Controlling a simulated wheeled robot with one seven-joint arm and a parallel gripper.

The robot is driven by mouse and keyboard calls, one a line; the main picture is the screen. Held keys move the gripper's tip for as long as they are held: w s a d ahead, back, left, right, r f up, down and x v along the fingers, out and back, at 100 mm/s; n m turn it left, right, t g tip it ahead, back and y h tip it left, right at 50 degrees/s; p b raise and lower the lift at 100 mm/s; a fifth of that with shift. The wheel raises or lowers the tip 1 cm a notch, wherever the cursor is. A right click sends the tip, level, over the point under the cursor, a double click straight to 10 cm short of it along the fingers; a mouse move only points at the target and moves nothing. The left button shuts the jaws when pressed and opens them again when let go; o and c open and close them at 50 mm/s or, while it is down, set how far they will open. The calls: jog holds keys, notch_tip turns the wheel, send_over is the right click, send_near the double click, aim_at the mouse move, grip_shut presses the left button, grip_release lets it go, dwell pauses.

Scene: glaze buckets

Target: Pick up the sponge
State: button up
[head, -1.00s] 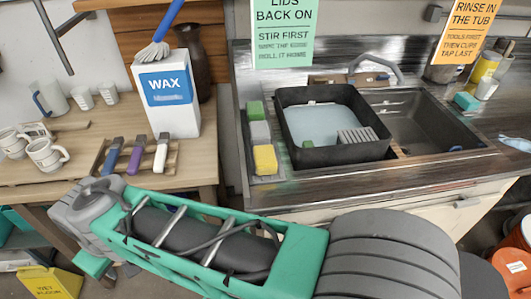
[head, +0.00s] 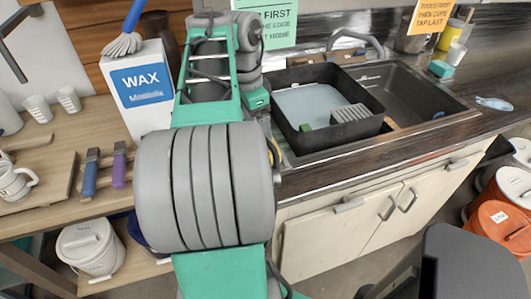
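A teal sponge (head: 440,68) lies on the counter right of the sink. A sliver of yellow (head: 271,152) shows beside my arm, at the left of the sink, and looks like the edge of the yellow sponge. The rest of the sponges there is hidden behind my arm. A small green piece (head: 305,128) is in the black tub (head: 362,143). My gripper (head: 257,98) is at the far end of my raised arm, by the tub's left edge. Its fingers are not clear, so I cannot tell whether it is open or holds anything.
The tub also holds bluish water and a grey ridged block (head: 351,114). The empty sink basin (head: 405,95) is to its right. Orange buckets (head: 500,228) stand on the floor at right.

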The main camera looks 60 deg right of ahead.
jog(key=shift+o, duration=0.6)
jog(key=shift+m, duration=0.5)
jog(key=f+b, duration=0.1)
jog(key=f, duration=0.1)
jog(key=s+d+f+b, duration=0.1)
jog(key=f, duration=0.3)
jog(key=shift+s+d+f+b, duration=0.2)
jog(key=shift+s+f+b, duration=0.15)
jog(key=shift+s+b, duration=0.05)
jog(key=shift+f, duration=0.45)
jog(key=shift+c, duration=0.2)
jog(key=c, duration=1.2)
jog(key=shift+o, duration=0.2)
